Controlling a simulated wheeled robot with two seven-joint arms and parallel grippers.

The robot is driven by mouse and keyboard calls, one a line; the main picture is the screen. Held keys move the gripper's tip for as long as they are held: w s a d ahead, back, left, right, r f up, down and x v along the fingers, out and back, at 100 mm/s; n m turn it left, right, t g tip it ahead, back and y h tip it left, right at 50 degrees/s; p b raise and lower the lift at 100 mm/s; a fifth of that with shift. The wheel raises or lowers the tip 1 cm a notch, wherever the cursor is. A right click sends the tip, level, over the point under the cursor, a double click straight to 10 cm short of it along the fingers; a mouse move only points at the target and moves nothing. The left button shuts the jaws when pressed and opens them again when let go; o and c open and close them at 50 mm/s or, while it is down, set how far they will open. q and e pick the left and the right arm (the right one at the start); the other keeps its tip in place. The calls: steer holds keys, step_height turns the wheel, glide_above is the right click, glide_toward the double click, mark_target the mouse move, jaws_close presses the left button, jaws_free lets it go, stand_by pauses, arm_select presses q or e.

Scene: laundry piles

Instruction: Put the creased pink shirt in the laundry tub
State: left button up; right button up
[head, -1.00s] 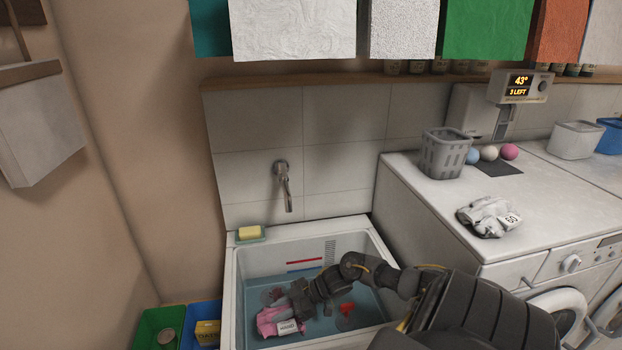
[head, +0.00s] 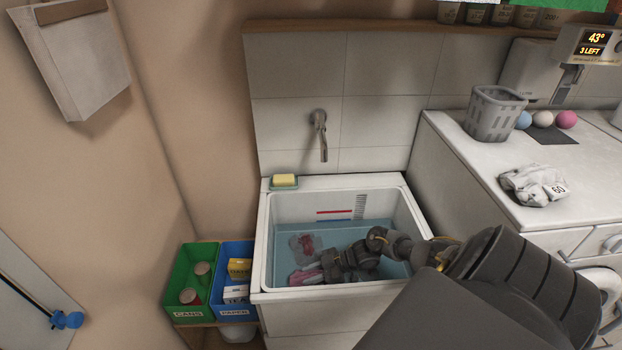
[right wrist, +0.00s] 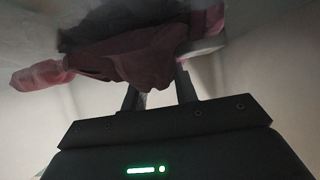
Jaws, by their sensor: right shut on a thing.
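The creased pink shirt (head: 307,276) is inside the laundry tub (head: 262,262), low near its front wall, partly hidden by the front rim and my gripper. My right gripper (head: 328,270) reaches down into the tub from the right and is shut on the shirt. In the right wrist view the pink cloth (right wrist: 130,58) hangs over the two fingers (right wrist: 158,96), with a pale patch beside it. The tub holds bluish water (head: 372,237). My left gripper is not in view.
A grey cloth with a red patch (head: 304,246) lies in the water behind the shirt. Soap (head: 284,180) sits on the tub's back left corner, below the tap (head: 320,135). Green (head: 188,312) and blue (head: 236,312) bins stand left. A grey-white cloth (head: 533,185) lies on the washer.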

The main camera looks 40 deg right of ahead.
steer(key=shift+w+f, duration=0.1)
steer(key=shift+f, duration=1.1)
steer(key=shift+f+b, duration=0.2)
steer(key=shift+b, duration=0.25)
steer(key=o, duration=1.1)
steer(key=shift+r, duration=0.1)
steer(key=shift+r+p, duration=0.2)
steer(key=shift+p, duration=0.1)
steer(key=shift+s+d+r, duration=0.2)
steer(key=shift+s+d, duration=0.05)
steer(key=p+v, duration=0.3)
steer(key=v, duration=0.8)
steer(key=shift+s+d, duration=0.1)
